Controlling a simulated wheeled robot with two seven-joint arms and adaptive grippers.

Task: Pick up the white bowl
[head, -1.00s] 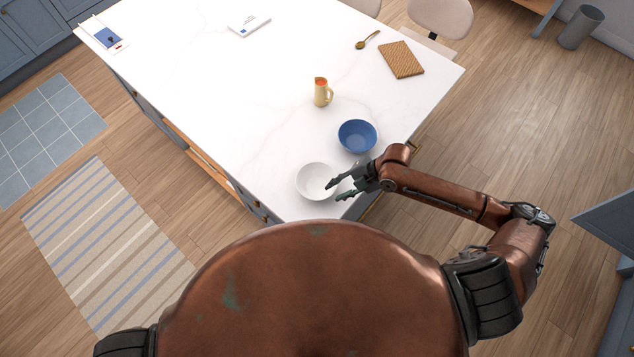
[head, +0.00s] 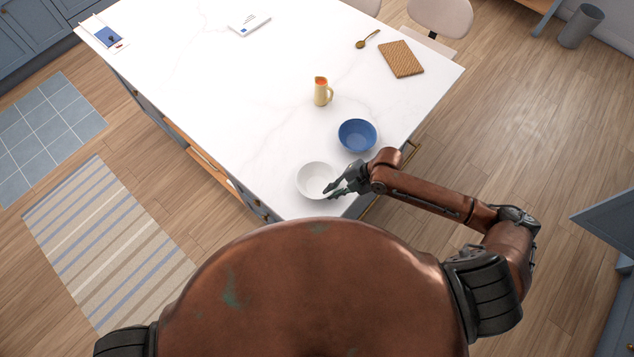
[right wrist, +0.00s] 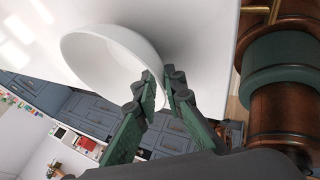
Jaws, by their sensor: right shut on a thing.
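The white bowl (head: 314,178) stands upright on the white counter near its front corner. It also fills the upper middle of the right wrist view (right wrist: 110,58). My right gripper (head: 333,190) is at the right side of the bowl, and its fingers are shut on the rim. In the right wrist view the two fingertips (right wrist: 163,88) close on either side of the bowl's wall. The bowl seems to rest on the counter still. My left gripper is not in view.
A blue bowl (head: 357,136) stands just behind the white bowl, close to my right forearm. The counter's left middle (head: 220,90) is clear.

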